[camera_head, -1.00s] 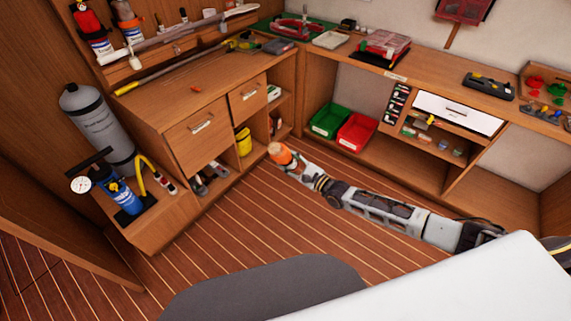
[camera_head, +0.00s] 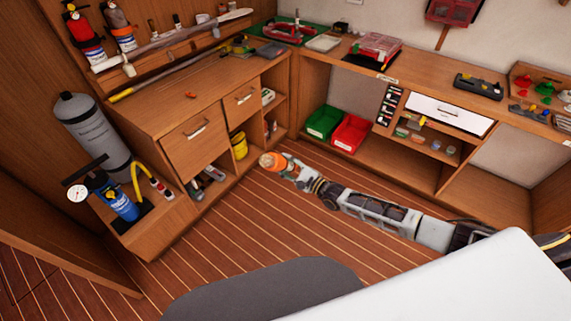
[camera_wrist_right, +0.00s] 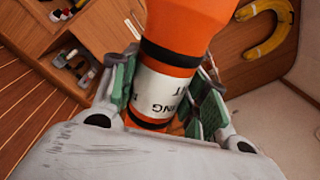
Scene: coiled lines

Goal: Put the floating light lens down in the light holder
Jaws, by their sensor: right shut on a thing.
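The floating light lens is not clearly told apart from the orange light that I hold. This light (camera_wrist_right: 180,45) has black bands and a white label with upside-down lettering. In the wrist view my right gripper (camera_wrist_right: 165,95) is shut around the labelled part, with green-grey pads on both sides. In the head view the orange end (camera_head: 268,160) shows at the tip of my right gripper (camera_head: 285,165), in front of the left cabinet and above the floor. I cannot pick out the light holder in either view. My left gripper is not in view.
Green (camera_head: 323,122) and red (camera_head: 351,132) bins sit under the back bench. A grey cylinder (camera_head: 92,130) stands left. A yellow U-shaped thing (camera_wrist_right: 268,28) shows in the wrist view.

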